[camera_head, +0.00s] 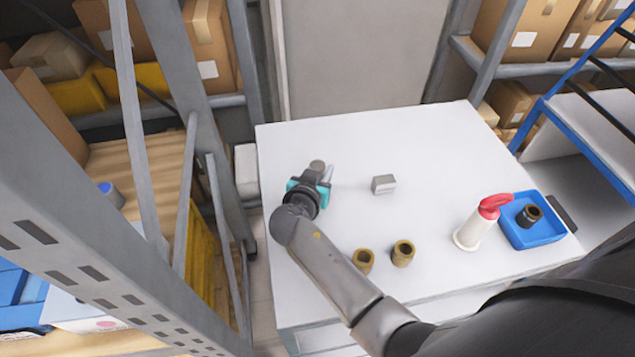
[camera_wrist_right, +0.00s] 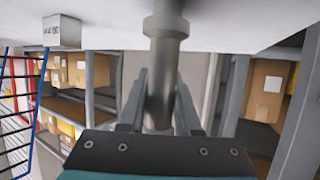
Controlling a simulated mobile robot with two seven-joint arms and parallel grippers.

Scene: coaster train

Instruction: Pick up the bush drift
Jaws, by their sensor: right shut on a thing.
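The bush drift, a grey stepped metal rod with a wider collar, is between the jaws of my right gripper (camera_wrist_right: 160,100) in the right wrist view, where its shaft and collar (camera_wrist_right: 165,28) show. In the head view, my right gripper (camera_head: 322,178) is over the left part of the white table, shut on the drift. The drift's round grey end (camera_head: 317,165) shows just beyond the jaws. The drift looks upright. I cannot tell whether its lower end touches the table. My left gripper is not in view.
On the white table (camera_head: 340,140) stand a small grey block (camera_head: 383,184), two brass bushes (camera_head: 363,261) (camera_head: 403,253), a white bottle with a red top (camera_head: 470,232) and a blue tray (camera_head: 550,235) holding a dark bush (camera_head: 529,215). Shelving stands close left. The table's back is clear.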

